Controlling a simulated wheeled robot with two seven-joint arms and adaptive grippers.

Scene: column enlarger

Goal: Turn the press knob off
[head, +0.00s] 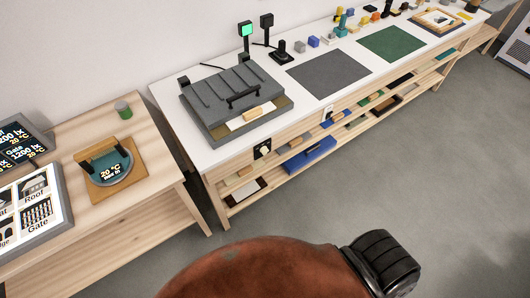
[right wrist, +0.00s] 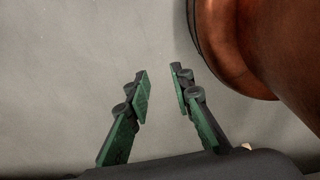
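The grey ribbed press (head: 232,98) sits on the white-topped bench, its lid with a black bar handle lowered over a base. A black plate with a pale knob (head: 263,149) is on the bench's front edge just below the press; its exact setting is too small to read. A green-lit indicator (head: 245,31) stands on a post behind the press. My right gripper (right wrist: 159,82) shows in the right wrist view with its green-padded fingers apart, empty, above bare floor. It is away from the knob. My left gripper is in neither view.
Grey (head: 328,72) and green (head: 391,44) mats lie on the bench top. A wooden table (head: 150,150) with display screens stands at left. The grey floor before the bench is clear.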

